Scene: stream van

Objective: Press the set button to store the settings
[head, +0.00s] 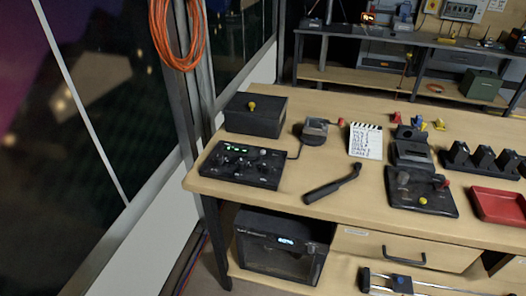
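A black control unit (243,165) with a small lit green display, knobs and small buttons lies at the left end of the wooden workbench. Its button labels are too small to read, so I cannot tell which is the set button. A black box (256,116) with a yellow knob or button on top (252,105) stands behind it. A flat black device (420,192) with a yellow button-like spot (423,201) and a red knob lies further right. Neither of my grippers shows in the head view.
An appliance with a lit display (283,246) stands below. Orange cable (178,35) hangs by the window.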

